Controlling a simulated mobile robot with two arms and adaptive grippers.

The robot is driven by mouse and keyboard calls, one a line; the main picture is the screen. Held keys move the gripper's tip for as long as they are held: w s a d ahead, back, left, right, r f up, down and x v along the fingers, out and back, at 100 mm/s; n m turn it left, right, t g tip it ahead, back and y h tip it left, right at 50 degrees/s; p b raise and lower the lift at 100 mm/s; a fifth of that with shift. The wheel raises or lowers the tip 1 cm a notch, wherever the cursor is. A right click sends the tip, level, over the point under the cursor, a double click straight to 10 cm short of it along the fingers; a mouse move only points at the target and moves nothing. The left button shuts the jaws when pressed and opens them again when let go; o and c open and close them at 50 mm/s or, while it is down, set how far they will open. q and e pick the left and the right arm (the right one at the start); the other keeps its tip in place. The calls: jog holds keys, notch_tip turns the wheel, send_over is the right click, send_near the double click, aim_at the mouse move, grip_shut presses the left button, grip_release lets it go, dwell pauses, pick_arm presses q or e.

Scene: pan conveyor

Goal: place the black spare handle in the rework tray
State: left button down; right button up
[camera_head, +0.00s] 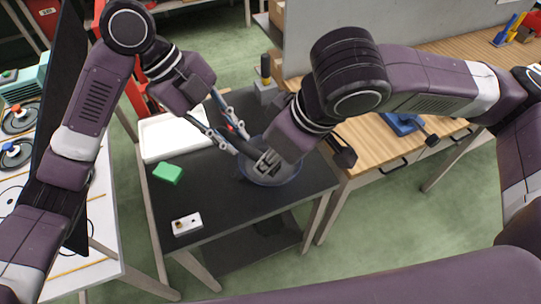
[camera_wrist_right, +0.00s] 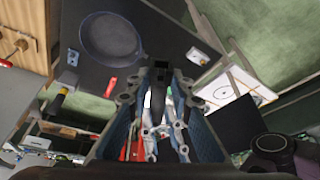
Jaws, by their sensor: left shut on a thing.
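The black spare handle (camera_wrist_right: 158,95) shows between the fingers of my right gripper (camera_wrist_right: 157,85) in the right wrist view, with gaps at its sides. My left gripper (camera_head: 236,142) is shut on the handle and holds it above the dark table. My right gripper also shows in the head view (camera_head: 266,162), close to the left one and over the pan; it appears open around the handle. Its fingertips are partly hidden there. The white tray (camera_head: 158,142), which looks like the rework tray, lies at the table's back left, with its right side partly hidden by my left gripper.
A round dark pan (camera_wrist_right: 108,38) lies on the dark table (camera_head: 215,185). A green block (camera_head: 168,173) and a white block with holes (camera_head: 187,223) lie at left and front. A small red thing (camera_wrist_right: 108,85) lies near the pan. A wooden bench (camera_head: 375,155) stands at right.

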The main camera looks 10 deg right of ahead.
pick_arm(q)
jog(key=c, duration=1.7)
grip_release()
